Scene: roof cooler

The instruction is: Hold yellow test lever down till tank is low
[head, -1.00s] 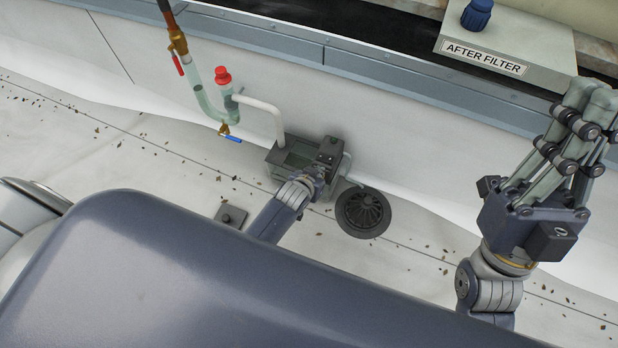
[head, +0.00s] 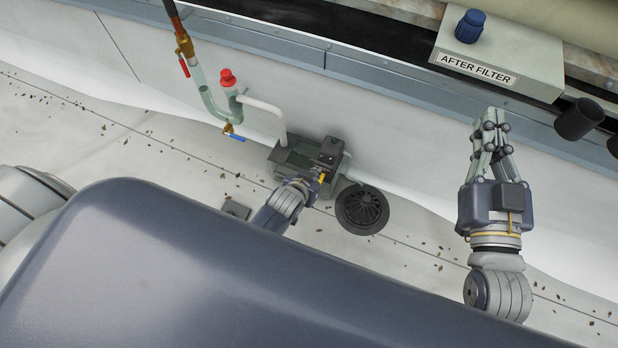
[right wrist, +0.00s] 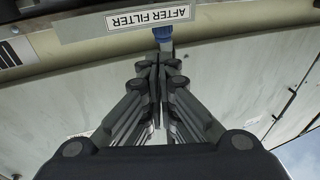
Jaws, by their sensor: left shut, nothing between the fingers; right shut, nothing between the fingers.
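The green-grey tank unit (head: 284,158) with a dark box on top (head: 329,151) sits on the pale floor in the head view. My left gripper (head: 318,180) is at its near side; its fingers are hidden, so contact cannot be told. A small yellow mark shows there, but I cannot tell whether it is the test lever or part of my wrist. The water level is not readable. My right gripper (head: 490,116) is raised, shut and empty, below the AFTER FILTER box in the picture. Its closed fingers also show in the right wrist view (right wrist: 160,62).
A round black drain (head: 362,209) lies right of the tank. Pipework with a red cap (head: 227,79), red handle (head: 184,67) and blue handle (head: 231,136) stands left. The AFTER FILTER box (head: 520,55) with a blue knob (head: 470,26) is at upper right. Debris dots the floor.

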